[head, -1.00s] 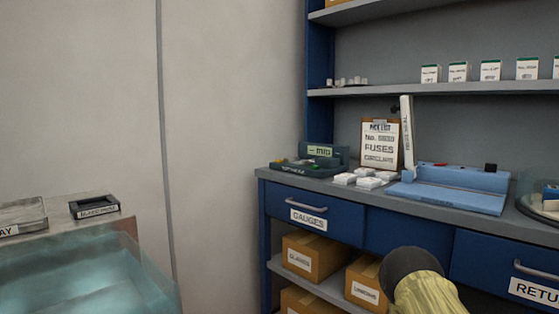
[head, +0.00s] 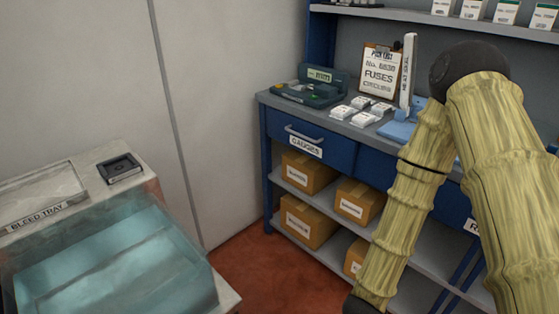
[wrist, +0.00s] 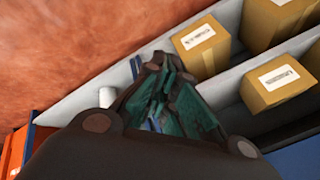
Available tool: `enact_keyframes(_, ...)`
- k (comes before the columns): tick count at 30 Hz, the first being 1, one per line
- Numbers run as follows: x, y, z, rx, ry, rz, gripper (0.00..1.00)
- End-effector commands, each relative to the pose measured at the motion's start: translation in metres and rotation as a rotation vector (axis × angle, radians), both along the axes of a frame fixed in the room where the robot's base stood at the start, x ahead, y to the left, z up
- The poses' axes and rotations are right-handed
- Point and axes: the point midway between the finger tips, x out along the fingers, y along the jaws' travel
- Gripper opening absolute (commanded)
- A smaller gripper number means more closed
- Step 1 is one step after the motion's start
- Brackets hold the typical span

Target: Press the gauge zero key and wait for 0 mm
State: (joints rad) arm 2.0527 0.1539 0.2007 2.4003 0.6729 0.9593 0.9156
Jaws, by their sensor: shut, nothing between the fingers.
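The gauge (head: 313,87), a dark green device with a small display reading "mm", sits at the left end of the blue workbench top (head: 285,103). Any digits on its display are too small to read, and I cannot pick out the zero key. In the head view my arm rises on the right and bends down, with its end cut off at the bottom edge. My gripper (wrist: 165,85) shows in the wrist view, shut and empty. It points down toward the lower shelf and red floor, well away from the gauge.
Small white boxes (head: 362,110), a pick list clipboard (head: 380,72) and a white upright post (head: 407,70) stand right of the gauge. Cardboard boxes (head: 308,172) fill the shelves below. A bleed tray (head: 40,195) and clear tank (head: 120,260) are at left. Red floor (head: 250,255) lies between.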

Motion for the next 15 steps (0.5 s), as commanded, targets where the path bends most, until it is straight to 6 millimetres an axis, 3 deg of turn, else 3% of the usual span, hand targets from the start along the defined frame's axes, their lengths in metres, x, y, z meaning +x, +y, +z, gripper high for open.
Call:
enact_keyframes(1, 0.008, -0.001, 0.033, 0.012, -0.036, -0.065, 0.0)
enact_keyframes(15, 0.052, -0.015, 0.227, 0.144, -0.387, -0.716, 0.0)
